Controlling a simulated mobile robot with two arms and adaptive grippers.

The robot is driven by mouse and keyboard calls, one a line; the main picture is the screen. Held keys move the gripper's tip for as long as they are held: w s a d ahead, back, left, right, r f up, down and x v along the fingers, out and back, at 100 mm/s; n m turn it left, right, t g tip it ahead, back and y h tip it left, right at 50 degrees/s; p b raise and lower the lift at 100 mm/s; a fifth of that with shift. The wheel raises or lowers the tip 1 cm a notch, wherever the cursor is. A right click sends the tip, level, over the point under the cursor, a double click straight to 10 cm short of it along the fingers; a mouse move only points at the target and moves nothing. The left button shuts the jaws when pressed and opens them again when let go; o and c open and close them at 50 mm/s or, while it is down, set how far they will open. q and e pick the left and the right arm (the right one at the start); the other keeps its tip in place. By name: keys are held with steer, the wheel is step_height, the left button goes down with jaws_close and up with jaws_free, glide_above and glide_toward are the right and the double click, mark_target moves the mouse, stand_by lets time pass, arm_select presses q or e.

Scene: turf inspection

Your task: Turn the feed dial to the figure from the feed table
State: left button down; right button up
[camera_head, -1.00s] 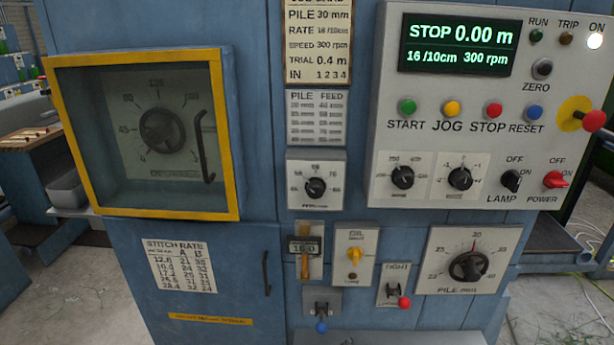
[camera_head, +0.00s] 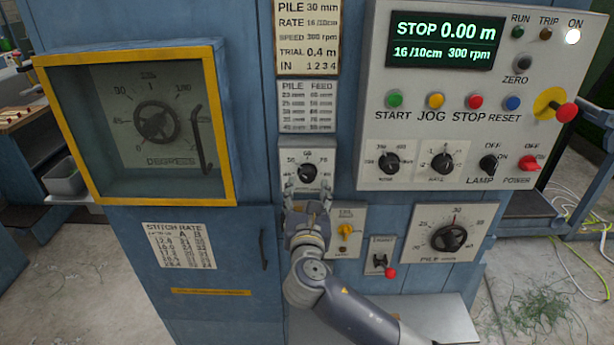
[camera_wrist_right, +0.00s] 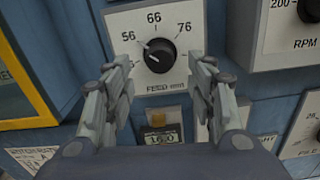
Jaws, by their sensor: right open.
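My right gripper (camera_head: 308,190) is open just below the knob in the head view. In the wrist view its two fingers (camera_wrist_right: 163,75) stand apart on either side of the plate's lower part, with nothing between them. The feed table (camera_head: 307,106), headed PILE and FEED, hangs above the dial; its FEED figures are too blurred to read surely. My left gripper is not in view.
The job card (camera_head: 308,38) reads PILE 30 mm. The pile dial (camera_head: 449,238) points near 30. A control panel (camera_head: 470,130) with buttons and knobs is at right; its display (camera_head: 445,40) reads STOP 0.00 m. A yellow-framed window (camera_head: 226,120) is at left. A counter (camera_wrist_right: 162,137) is below the dial.

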mark_target(307, 179)
steer(key=shift+w+p, duration=0.4)
steer(key=shift+w, duration=2.3)
steer(key=shift+c, duration=0.5)
steer(key=c, duration=1)
